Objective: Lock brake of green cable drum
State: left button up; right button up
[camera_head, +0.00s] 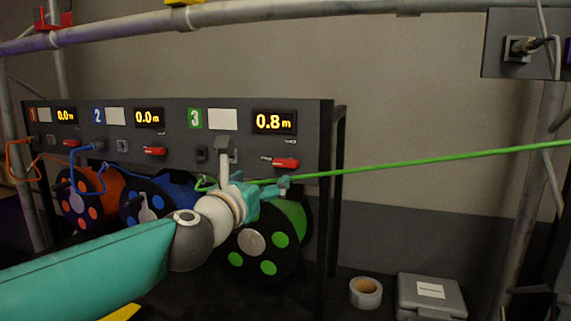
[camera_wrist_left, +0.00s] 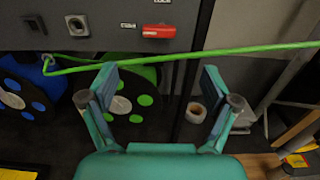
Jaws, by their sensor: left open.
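The green cable drum (camera_head: 272,250) is black with green spots and sits under panel section 3. The green cable (camera_head: 420,162) runs from the panel area to the right. My left gripper (camera_head: 272,187) is open and empty, just below the red lever, with the cable crossing by its fingertips. My right gripper is out of view.
The panel (camera_head: 180,118) has displays; section 3 reads 0.8 m. Orange (camera_head: 95,195) and blue (camera_head: 180,192) drums stand to the left, with red levers above. A tape roll (camera_head: 366,292) and grey case (camera_head: 430,297) lie at lower right. Truss tubes frame the scene.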

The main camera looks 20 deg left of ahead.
aim_at(284, 162)
pick_arm(q)
jog(key=w+p, duration=0.5)
jog(key=w, duration=0.9)
jog(key=shift+w+d, duration=0.15)
jog(key=shift+w, duration=0.05)
jog(key=shift+w+f, duration=0.15)
jog(key=shift+w, duration=0.35)
jog(key=c, duration=1.2)
